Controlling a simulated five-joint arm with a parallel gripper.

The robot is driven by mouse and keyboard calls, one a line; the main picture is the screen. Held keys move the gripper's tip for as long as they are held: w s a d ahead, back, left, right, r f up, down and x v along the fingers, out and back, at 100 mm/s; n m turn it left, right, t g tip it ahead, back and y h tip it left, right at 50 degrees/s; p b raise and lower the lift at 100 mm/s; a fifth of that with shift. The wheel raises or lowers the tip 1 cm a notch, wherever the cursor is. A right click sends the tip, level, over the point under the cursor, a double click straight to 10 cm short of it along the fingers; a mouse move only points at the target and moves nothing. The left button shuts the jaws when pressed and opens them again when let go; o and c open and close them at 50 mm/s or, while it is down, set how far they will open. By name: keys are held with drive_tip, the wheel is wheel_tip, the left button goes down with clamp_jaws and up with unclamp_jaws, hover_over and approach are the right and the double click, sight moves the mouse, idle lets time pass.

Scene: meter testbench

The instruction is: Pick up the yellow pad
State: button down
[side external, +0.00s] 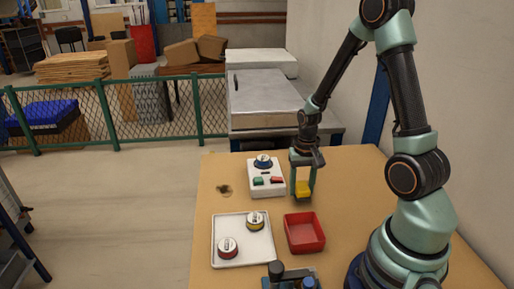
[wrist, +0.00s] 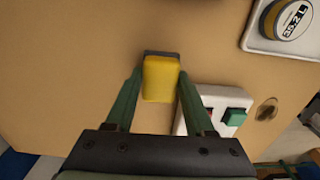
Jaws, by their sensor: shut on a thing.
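The yellow pad (side external: 303,188) is a small block between the fingers of my gripper (side external: 302,192) in the side view. In the wrist view the yellow pad (wrist: 160,80) has a dark edge at its far end. The green fingers of my gripper (wrist: 160,82) close on it from both sides. I cannot tell for sure whether the pad is clear of the table. My gripper is just right of the white button box.
The white box (side external: 265,177) has a green and a red button and a blue-based dial. A red tray (side external: 304,232) stands in front of my gripper. A white tray (side external: 242,261) with two round meters is front left. A dark fixture (side external: 290,277) sits at the front edge.

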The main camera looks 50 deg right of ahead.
sight(302, 186)
wheel_tip(302, 186, up, 18)
idle(0.3)
